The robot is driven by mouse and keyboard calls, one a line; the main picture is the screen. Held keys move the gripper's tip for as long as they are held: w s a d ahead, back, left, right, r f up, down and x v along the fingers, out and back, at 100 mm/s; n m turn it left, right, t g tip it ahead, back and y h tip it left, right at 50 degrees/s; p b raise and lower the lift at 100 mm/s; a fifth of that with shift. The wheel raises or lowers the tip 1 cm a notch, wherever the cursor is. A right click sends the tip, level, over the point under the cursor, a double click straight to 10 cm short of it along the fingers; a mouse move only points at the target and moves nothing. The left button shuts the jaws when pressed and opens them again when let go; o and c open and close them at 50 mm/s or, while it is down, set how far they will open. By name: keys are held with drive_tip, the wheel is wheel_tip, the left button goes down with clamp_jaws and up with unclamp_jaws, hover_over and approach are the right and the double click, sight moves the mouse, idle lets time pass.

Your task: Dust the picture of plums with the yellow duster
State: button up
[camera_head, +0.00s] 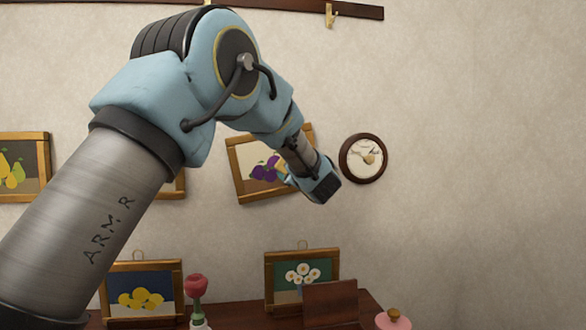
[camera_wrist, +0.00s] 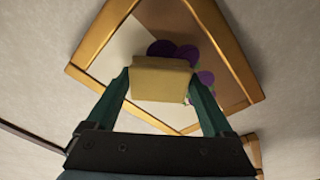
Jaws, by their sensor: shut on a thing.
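The picture of plums (camera_head: 247,153) hangs on the wall in the head view, in a gold-brown frame and slightly tilted. My arm covers its right part. In the wrist view the picture (camera_wrist: 145,40) fills the upper middle, with purple plums partly hidden. My gripper (camera_wrist: 160,82) is shut on the yellow duster (camera_wrist: 160,78), a block-like piece held between the two green fingers. The duster is in front of the plums; I cannot tell whether it touches the picture. In the head view my gripper (camera_head: 290,172) is at the picture's right side, its fingertips mostly hidden.
A round wall clock (camera_head: 363,158) hangs close to the right of my wrist. A pear picture (camera_head: 22,167) hangs at the far left. Below, a shelf holds a lemon picture (camera_head: 142,290), a daisy picture (camera_head: 302,275) and a red rose (camera_head: 197,285). The right wall is bare.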

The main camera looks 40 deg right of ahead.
sight(250, 163)
drive_tip(key=shift+w+a+b, duration=0.75)
drive_tip(key=shift+a+b, duration=0.25)
drive_tip(key=shift+a, duration=0.65)
drive_tip(key=shift+w+a+b, duration=0.8)
drive_tip(key=shift+a+b, duration=0.25)
drive_tip(key=shift+a, duration=0.55)
drive_tip(key=shift+w+a+b, duration=0.75)
drive_tip(key=shift+a+b, duration=0.25)
drive_tip(key=shift+a, duration=0.65)
drive_tip(key=b+v, duration=0.1)
drive_tip(key=v, duration=0.5)
drive_tip(key=shift+a+r+b, duration=0.25)
drive_tip(key=shift+a+b, duration=0.05)
drive_tip(key=shift+a, duration=0.05)
drive_tip(key=v, duration=0.2)
drive_tip(key=shift+s+a+b, duration=0.3)
drive_tip(key=shift+s, duration=0.05)
